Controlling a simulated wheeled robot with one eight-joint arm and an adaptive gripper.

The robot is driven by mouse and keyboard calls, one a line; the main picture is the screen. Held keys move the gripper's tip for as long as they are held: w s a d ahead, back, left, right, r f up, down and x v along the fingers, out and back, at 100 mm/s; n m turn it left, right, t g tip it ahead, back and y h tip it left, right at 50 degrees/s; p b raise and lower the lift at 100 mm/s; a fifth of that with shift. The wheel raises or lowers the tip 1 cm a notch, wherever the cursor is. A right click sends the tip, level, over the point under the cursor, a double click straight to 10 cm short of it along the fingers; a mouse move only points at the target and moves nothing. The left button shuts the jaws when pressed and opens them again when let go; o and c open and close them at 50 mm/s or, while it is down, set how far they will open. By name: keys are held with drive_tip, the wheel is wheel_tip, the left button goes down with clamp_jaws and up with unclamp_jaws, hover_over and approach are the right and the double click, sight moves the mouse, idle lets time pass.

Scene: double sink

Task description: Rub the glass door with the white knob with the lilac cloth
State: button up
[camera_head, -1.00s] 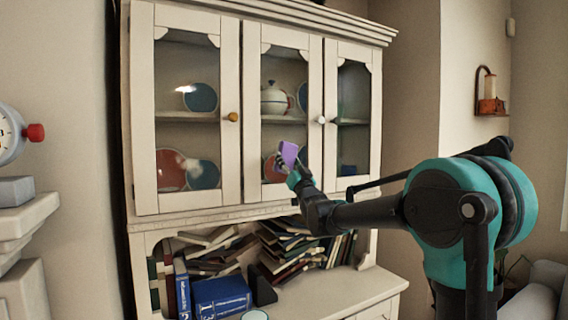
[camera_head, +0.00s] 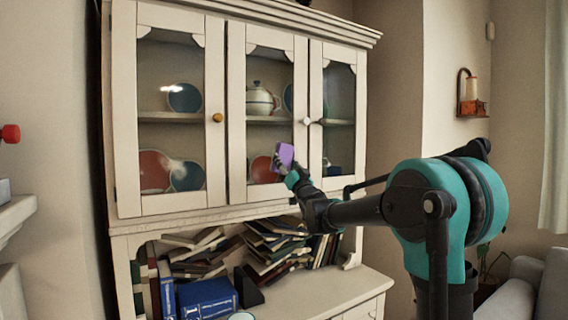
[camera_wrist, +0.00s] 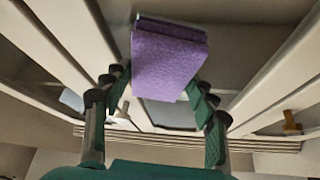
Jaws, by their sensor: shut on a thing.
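The middle glass door (camera_head: 238,120) of the cream cabinet is closed and has the white knob (camera_head: 306,121) at its right edge. My gripper (camera_head: 291,176) is in front of this door's lower right part, below and left of the white knob. It is shut on the lilac cloth (camera_head: 284,155), a small thick block. In the wrist view the cloth (camera_wrist: 168,62) sits between the green fingertips (camera_wrist: 160,88), with a pane behind it. I cannot tell whether the cloth touches the glass.
The left door has an orange knob (camera_head: 217,117), and the right door stands closed beside the middle one. Plates and a lidded pot (camera_head: 259,99) are behind the glass. Books (camera_head: 275,240) fill the open shelf below. A lamp (camera_head: 470,95) hangs on the right wall.

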drive_tip(key=shift+s+a, duration=0.75)
drive_tip(key=shift+a, duration=0.4)
drive_tip(key=shift+s+a, duration=0.8)
drive_tip(key=shift+a, duration=0.35)
drive_tip(key=shift+s+a, duration=0.75)
drive_tip(key=shift+a, duration=0.4)
drive_tip(key=s+d, duration=0.3)
drive_tip(key=s, duration=0.2)
drive_tip(key=shift+d, duration=0.2)
drive_tip(key=shift+s+d, duration=0.45)
drive_tip(key=shift+s, duration=0.15)
drive_tip(key=shift+s+d, duration=0.4)
drive_tip(key=shift+s, duration=0.2)
